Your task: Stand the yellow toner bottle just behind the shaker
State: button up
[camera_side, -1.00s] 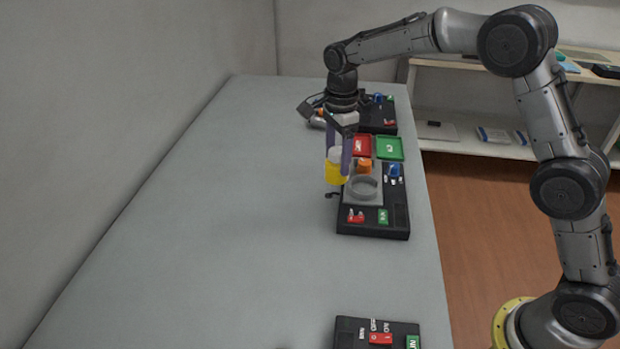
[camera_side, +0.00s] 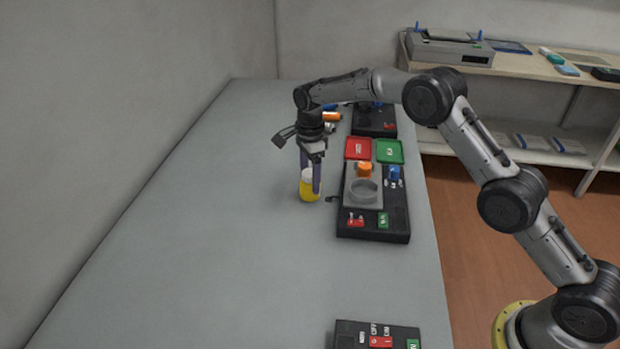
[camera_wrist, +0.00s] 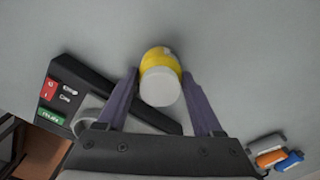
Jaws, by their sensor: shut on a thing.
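The yellow toner bottle (camera_side: 309,191) with a white cap is upright between the fingers of my gripper (camera_side: 311,180), at or very near the table top. It stands left of the black unit in the side view. In the wrist view the bottle (camera_wrist: 160,75) sits between the two purple fingers of my gripper (camera_wrist: 162,92), white cap towards the camera. My gripper is shut on it. The shaker (camera_side: 363,190) seems to be the grey plate with a round ring on the black unit (camera_side: 372,224). In the wrist view the ring (camera_wrist: 90,130) is partly hidden behind my gripper.
Red (camera_side: 358,148) and green (camera_side: 389,151) trays lie behind the black unit. Another black unit (camera_side: 375,120) and several small bottles (camera_side: 330,116) are farther back. The table left of the bottle is clear.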

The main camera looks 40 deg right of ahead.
jog(key=shift+f, duration=0.25)
jog(key=shift+f, duration=0.15)
jog(key=o, duration=1.4)
